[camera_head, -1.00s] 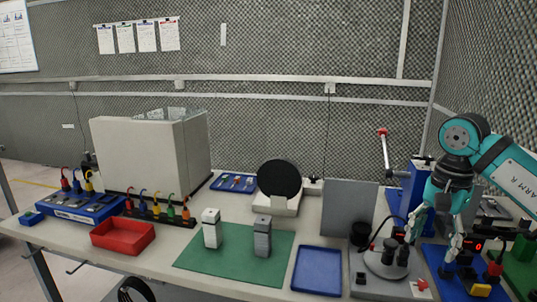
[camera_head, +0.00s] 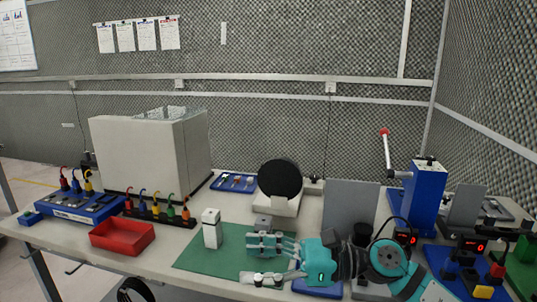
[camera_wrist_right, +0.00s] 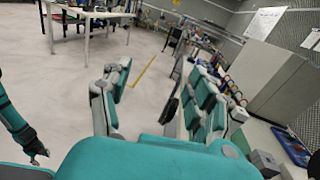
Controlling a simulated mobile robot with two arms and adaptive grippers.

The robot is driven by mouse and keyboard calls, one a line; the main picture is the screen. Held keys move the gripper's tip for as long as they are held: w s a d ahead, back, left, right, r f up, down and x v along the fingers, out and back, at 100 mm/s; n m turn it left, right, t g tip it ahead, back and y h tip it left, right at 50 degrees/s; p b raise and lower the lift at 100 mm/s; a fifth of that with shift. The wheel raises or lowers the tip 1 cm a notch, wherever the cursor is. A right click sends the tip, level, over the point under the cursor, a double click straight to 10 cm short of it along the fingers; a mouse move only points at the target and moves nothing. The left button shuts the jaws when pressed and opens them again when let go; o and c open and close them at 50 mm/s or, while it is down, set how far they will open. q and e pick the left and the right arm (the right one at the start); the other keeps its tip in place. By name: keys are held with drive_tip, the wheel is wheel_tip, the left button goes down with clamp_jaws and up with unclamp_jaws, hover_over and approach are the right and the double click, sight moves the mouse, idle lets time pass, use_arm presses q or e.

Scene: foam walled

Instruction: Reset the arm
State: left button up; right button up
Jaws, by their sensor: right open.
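My right gripper (camera_head: 250,261) reaches in from the right over the green mat (camera_head: 196,258), its fingers spread and nothing seen between them. Its open fingers also show in the wrist view (camera_wrist_right: 157,98). The grey block (camera_head: 263,221) stands behind it and is mostly hidden; a grey block also shows at the lower right of the wrist view (camera_wrist_right: 265,163). I cannot tell if the gripper touches it. The white block (camera_head: 211,231) stands upright to the left, apart from the fingers. A teal arm (camera_wrist_right: 18,122), seemingly my left, shows at the wrist view's left edge; its jaw state is unclear.
A red tray (camera_head: 122,236) and a blue panel with plugs (camera_head: 80,208) lie on the left. My right arm covers most of the blue tray (camera_head: 318,291). A blue press (camera_head: 425,195) with a red-tipped lever stands at the right.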

drive_tip(key=w+d+m+t+h, duration=0.2)
drive_tip(key=d+m+t+h, duration=0.15)
drive_tip(key=m+t, duration=0.8)
drive_tip(key=w+d+m+t+h, duration=0.3)
drive_tip(key=d+m+t, duration=0.3)
drive_tip(key=m, duration=1.1)
drive_tip(key=s+d+f+m+g+h, duration=0.1)
drive_tip(key=s+d+f+m+h, duration=0.1)
drive_tip(key=d+f+m+h, duration=0.45)
drive_tip(key=s+d+f+m+g+h, duration=0.2)
drive_tip(key=d+f+m+h, duration=0.15)
drive_tip(key=f+m, duration=0.55)
drive_tip(key=s+d+f+m+g+h, duration=0.15)
drive_tip(key=s+f+m+g, duration=0.35)
drive_tip(key=s+f, duration=0.55)
drive_tip(key=s+d+f+m+g, duration=0.25)
drive_tip(key=s+f+g, duration=0.5)
drive_tip(key=s, duration=0.55)
wheel_tip(320, 180, down, 23)
drive_tip(key=s+a, duration=0.1)
drive_tip(key=s+d+f+g+p, duration=0.1)
drive_tip(key=s+d+f+g, duration=0.1)
drive_tip(key=s+f, duration=1.5)
drive_tip(key=shift+s+d+f+p, duration=0.3)
drive_tip(key=shift+d+f, duration=0.1)
drive_tip(key=shift+d, duration=0.1)
